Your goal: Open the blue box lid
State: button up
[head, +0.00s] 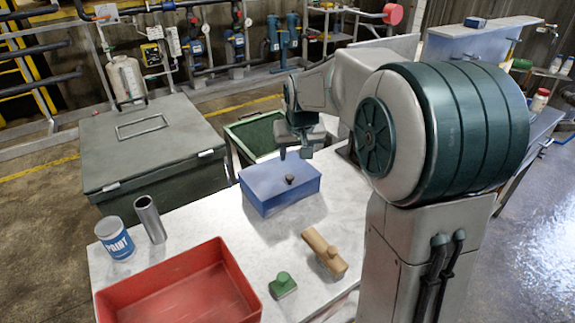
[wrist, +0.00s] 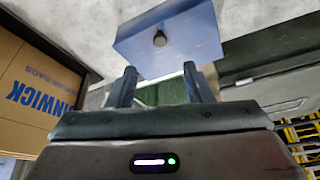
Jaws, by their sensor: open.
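The blue box (head: 280,191) sits on the light worktop with its lid on. A small dark knob (head: 290,179) stands in the middle of the lid. In the wrist view the blue box (wrist: 170,45) lies just beyond the fingertips, with the knob (wrist: 160,38) facing the camera. My gripper (head: 294,154) is above the far edge of the box, fingers pointing down. It is open and empty, and it also shows in the wrist view (wrist: 160,77). The fingers look apart from the knob.
A red tray (head: 235,262), a green block (head: 282,284), a wooden piece (head: 324,252), a paint can (head: 115,239) and a metal cylinder (head: 150,219) are on the worktop. A green bin (head: 247,133) stands behind the box. A large grey chest (head: 150,150) is at left.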

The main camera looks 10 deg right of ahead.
aim_at(290, 176)
jog(key=x, duration=0.4)
jog(key=p+x, duration=0.1)
jog(key=x, duration=0.4)
jog(key=w+p+x, duration=0.1)
jog(key=x, duration=0.4)
jog(key=shift+w, duration=0.2)
jog(key=shift+r, duration=0.15)
grip_shut()
